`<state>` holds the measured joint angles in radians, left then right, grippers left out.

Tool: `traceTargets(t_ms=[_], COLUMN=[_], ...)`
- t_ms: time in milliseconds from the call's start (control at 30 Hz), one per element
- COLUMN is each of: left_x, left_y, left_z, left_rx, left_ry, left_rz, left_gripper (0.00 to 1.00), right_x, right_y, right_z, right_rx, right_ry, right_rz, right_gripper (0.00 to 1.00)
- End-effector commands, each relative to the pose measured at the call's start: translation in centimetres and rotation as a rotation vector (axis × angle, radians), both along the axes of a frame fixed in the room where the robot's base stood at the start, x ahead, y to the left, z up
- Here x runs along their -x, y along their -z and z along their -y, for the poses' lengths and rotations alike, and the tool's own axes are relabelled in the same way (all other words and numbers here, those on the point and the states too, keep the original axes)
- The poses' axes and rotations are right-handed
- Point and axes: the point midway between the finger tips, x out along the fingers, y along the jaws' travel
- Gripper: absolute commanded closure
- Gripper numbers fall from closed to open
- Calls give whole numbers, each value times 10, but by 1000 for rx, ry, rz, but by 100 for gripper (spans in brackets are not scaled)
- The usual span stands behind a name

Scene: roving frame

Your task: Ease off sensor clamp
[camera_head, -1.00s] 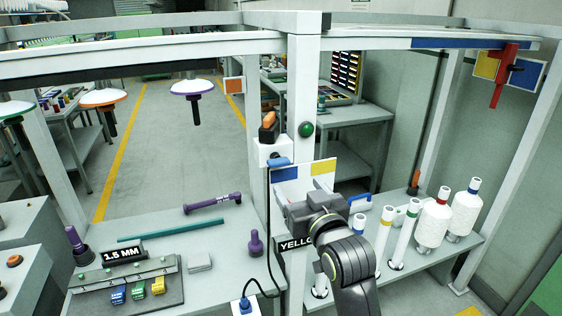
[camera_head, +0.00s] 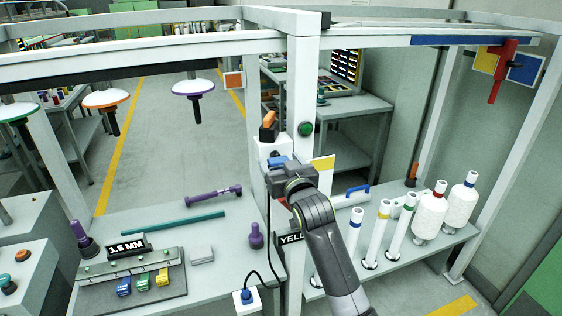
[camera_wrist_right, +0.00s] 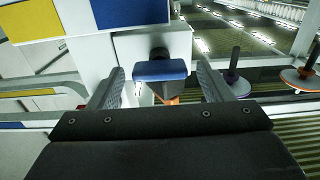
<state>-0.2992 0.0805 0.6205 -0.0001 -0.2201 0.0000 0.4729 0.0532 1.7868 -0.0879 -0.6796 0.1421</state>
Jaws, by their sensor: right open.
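A white box (camera_head: 270,151) with an orange switch-like part (camera_head: 268,127) on top is fixed to the white post. A blue block-shaped handle (camera_head: 277,161) sits on its front; I take this for the sensor clamp. In the right wrist view the blue handle (camera_wrist_right: 160,70) shows on a dark stem against the white mount. My right gripper (camera_head: 287,177) is right in front of it. The fingers (camera_wrist_right: 159,83) are open, one on each side of the handle, with gaps visible. My left gripper is out of view.
The white post (camera_head: 302,90) stands beside my right gripper. A yellow-and-blue panel (camera_wrist_right: 35,28) is close to the gripper. A cable hangs below the box. Several white cylinders stand on the right shelf (camera_head: 400,262). The left bench (camera_head: 215,275) holds purple tools and a 1.5 MM sign.

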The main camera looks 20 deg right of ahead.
Motion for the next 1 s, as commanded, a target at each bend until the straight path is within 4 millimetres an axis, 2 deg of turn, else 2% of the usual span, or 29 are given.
traceTargets(t_ms=[233, 567, 767, 1000], left_x=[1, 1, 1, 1], left_y=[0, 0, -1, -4], left_z=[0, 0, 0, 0], left_rx=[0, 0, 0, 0], left_ry=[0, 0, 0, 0], left_rz=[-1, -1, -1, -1], left_gripper=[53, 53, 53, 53], right_x=[0, 0, 0, 0], right_y=[0, 0, 0, 0], right_z=[0, 0, 0, -1], right_rx=[0, 0, 10, 99], right_ry=[0, 0, 0, 0], right_rz=[0, -1, -1, 1], right_gripper=[29, 72, 72, 72])
